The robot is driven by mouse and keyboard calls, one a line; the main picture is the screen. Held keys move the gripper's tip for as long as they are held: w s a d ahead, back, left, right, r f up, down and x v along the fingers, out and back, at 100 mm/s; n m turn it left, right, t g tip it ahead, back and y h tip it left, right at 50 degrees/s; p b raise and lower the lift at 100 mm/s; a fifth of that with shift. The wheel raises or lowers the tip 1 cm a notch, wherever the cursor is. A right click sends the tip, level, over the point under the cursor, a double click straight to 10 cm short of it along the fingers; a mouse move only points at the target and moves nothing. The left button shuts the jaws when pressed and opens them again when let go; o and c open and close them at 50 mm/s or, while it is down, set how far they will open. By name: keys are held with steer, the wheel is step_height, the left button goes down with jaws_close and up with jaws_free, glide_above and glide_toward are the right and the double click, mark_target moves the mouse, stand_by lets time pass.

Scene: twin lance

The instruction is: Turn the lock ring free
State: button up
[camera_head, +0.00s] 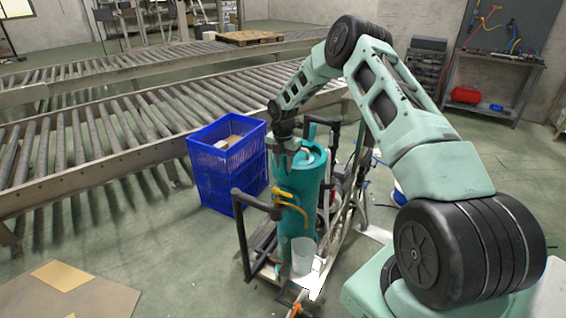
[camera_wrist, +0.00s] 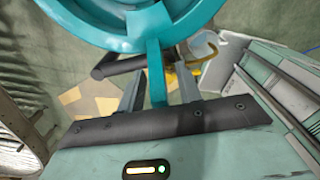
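A tall teal cylinder (camera_head: 296,205) stands upright on a low frame, with a white part showing at its top. In the wrist view a teal ring (camera_wrist: 200,12), which looks like the lock ring, fills the top. A teal tab (camera_wrist: 156,75) sticks out from it towards me. My gripper (camera_head: 284,150) is at the left of the cylinder's top. In the wrist view its two grey fingers (camera_wrist: 160,80) stand apart, one on each side of the tab, with small gaps showing. The far side of the ring is out of that view.
A blue crate (camera_head: 228,165) stands left of the cylinder. Black handle bars (camera_head: 240,222) and a yellow hooked part (camera_head: 290,203) are close to the cylinder's front. Roller conveyors (camera_head: 100,140) run behind. A cardboard sheet (camera_head: 65,290) lies on the otherwise open floor at front left.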

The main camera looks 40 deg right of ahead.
jaws_close()
steer(key=s+d+n+g+h, duration=0.1)
steer(key=s+d+n, duration=0.3)
steer(key=s+d, duration=0.3)
steer(key=shift+n+h, duration=0.3)
stand_by(0.5)
steer(key=shift+d+r, duration=0.1)
